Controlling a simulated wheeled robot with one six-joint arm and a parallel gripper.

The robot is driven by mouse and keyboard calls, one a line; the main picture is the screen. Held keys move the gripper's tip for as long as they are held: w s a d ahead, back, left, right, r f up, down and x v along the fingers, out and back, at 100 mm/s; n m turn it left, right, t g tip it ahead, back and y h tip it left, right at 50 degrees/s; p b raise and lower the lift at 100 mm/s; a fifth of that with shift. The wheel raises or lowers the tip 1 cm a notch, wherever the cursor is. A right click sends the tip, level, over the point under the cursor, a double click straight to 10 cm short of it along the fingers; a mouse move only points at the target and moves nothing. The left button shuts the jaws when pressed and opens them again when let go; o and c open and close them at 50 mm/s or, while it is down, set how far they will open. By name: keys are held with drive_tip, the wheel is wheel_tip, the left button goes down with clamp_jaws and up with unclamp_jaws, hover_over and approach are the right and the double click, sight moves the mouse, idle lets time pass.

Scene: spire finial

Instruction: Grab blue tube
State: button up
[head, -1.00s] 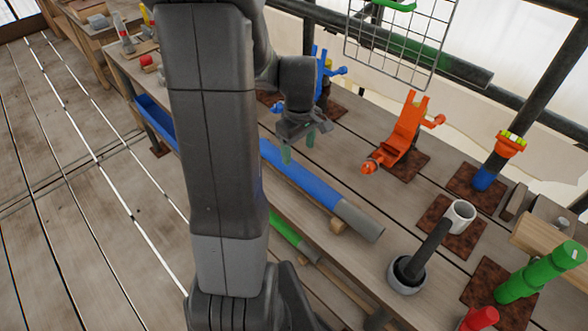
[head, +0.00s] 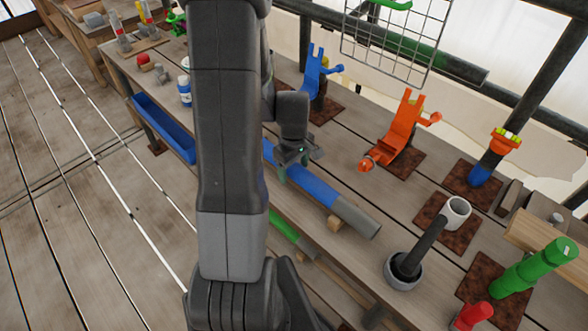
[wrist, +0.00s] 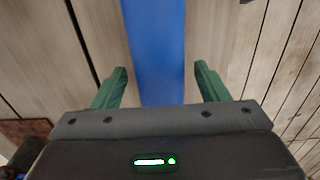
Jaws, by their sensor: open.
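The blue tube (head: 312,187) lies along the front of the bench, with a grey end section (head: 356,216) toward the lower right. My arm hides part of it in the head view. My gripper (head: 296,178) is over the tube, its fingers pointing down. In the wrist view the blue tube (wrist: 155,45) runs between the two green fingers of my gripper (wrist: 160,85), with a gap on each side. The gripper is open and empty. I cannot tell exactly how high the fingertips are relative to the tube.
Behind the tube stand a blue holder (head: 318,75) and an orange holder (head: 402,130). A grey cup with a dark rod (head: 404,268), a white cup (head: 457,212) and a green piece (head: 540,268) stand to the right. A wire rack (head: 400,45) hangs at the back.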

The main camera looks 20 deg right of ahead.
clamp_jaws()
drive_tip(key=shift+r, duration=0.2)
